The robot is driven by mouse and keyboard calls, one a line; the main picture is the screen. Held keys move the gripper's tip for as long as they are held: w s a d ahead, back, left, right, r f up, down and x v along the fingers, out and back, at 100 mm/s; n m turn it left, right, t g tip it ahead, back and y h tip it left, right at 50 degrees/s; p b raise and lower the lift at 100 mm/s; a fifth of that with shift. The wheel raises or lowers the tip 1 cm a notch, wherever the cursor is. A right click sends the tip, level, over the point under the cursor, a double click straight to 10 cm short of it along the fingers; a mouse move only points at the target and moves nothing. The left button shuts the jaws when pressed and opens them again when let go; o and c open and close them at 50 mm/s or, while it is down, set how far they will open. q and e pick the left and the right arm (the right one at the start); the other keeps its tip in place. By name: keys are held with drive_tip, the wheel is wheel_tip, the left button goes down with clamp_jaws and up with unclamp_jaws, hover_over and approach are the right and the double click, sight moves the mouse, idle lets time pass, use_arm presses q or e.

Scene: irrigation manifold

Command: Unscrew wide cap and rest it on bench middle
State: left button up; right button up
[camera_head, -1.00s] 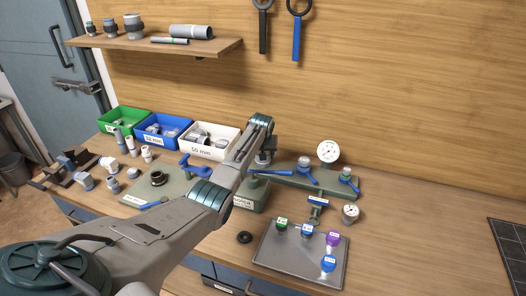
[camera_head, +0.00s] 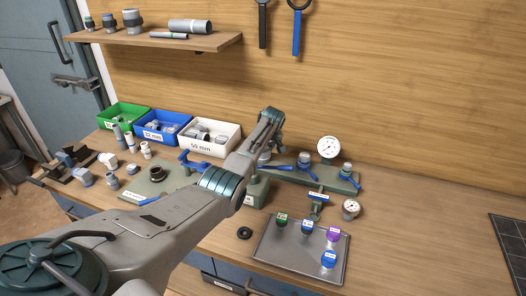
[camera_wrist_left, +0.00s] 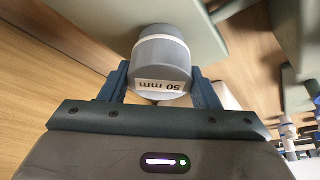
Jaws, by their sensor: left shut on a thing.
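The wide cap (camera_wrist_left: 162,68) is a grey round cap with a white "50 mm" label and a pale band, seen in the left wrist view. My left gripper (camera_wrist_left: 162,85) is shut on it, one blue finger on each side. I cannot tell whether the cap still touches its port. In the head view my left arm reaches to the left end of the green manifold (camera_head: 320,180) and hides the cap and most of the gripper. The wooden bench (camera_head: 420,225) runs below. My right gripper is not in view.
Green, blue and white bins (camera_head: 212,147) stand at the back left, with loose fittings before them. A tray (camera_head: 297,262) with several coloured-top parts lies in front of the manifold. A black ring (camera_head: 244,233) lies left of it. The bench right of the tray is clear.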

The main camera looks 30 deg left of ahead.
use_arm(q)
drive_tip(key=shift+f+n+g+b, duration=0.2)
drive_tip(key=shift+n+g+b, duration=0.1)
drive_tip(key=shift+n+b, duration=0.4)
drive_tip(key=shift+n+g+b, duration=0.6)
drive_tip(key=shift+n+b, duration=0.9)
drive_tip(key=shift+b, duration=0.15)
drive_tip(key=shift+r, duration=0.15)
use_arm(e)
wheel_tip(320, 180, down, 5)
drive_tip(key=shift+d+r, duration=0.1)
use_arm(q)
drive_tip(key=shift+y, duration=0.3)
drive_tip(key=n+b, duration=0.1)
drive_tip(key=b, duration=0.1)
drive_tip(key=shift+n+g+b, duration=0.3)
drive_tip(key=n+b, duration=0.2)
drive_tip(key=b, duration=0.2)
drive_tip(key=shift+g+b, duration=0.3)
drive_tip(key=shift+b, duration=0.1)
drive_tip(key=shift+n+g+b, duration=0.3)
drive_tip(key=shift+n+b, duration=0.2)
drive_tip(key=shift+b, duration=1.1)
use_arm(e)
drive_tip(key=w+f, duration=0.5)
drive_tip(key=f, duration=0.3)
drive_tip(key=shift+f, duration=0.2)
